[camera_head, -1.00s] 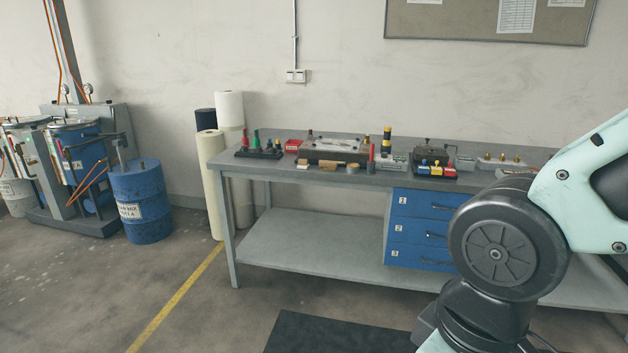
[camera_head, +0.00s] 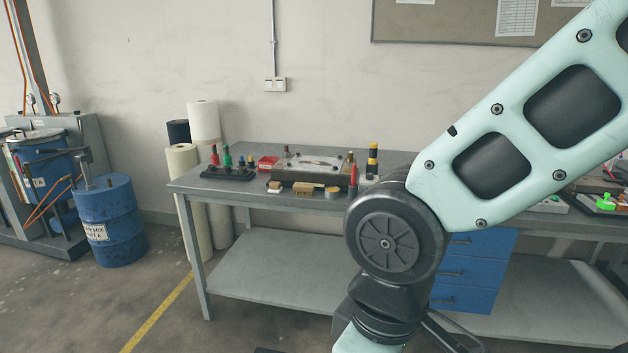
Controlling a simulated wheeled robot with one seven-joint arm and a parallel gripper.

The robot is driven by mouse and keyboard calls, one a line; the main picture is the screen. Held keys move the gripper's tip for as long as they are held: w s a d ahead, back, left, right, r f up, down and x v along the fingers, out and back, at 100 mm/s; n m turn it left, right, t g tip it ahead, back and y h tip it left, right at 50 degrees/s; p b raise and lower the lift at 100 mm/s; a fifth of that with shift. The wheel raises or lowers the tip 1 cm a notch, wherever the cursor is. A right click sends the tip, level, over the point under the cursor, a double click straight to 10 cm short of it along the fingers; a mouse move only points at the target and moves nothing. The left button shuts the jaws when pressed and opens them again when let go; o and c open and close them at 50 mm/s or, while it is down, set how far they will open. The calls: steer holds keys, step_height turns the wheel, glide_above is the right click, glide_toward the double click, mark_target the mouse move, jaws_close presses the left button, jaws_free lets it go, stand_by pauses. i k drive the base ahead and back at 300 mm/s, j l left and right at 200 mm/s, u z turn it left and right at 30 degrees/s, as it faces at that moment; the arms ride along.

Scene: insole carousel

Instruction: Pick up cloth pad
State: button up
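I cannot make out a cloth pad for sure. Small tan and pale pieces (camera_head: 305,188) lie near the front edge of the workbench (camera_head: 225,181), too small to tell whether one is cloth. My arm crosses the right half of the view and hides much of the bench top. My gripper is not in view.
The bench holds a black rack with red and green handled tools (camera_head: 227,170), a red box (camera_head: 268,163), a grey fixture (camera_head: 312,168) and a green item (camera_head: 605,202). Blue drawers (camera_head: 475,265) hang below. Rolls (camera_head: 183,170) and a blue drum (camera_head: 110,220) stand left.

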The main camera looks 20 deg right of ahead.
mark_target(275, 187)
steer(key=z, duration=0.95)
steer(key=i+j+u, duration=0.25)
steer(key=i+j, duration=0.25)
steer(key=j, duration=0.2)
steer(key=i+j+u, duration=0.25)
steer(key=i+j, duration=0.35)
steer(key=i+j+u, duration=0.25)
steer(key=i+j, duration=0.25)
steer(key=i+j+u, duration=0.25)
steer(key=i, duration=0.5)
steer(key=j, duration=0.1)
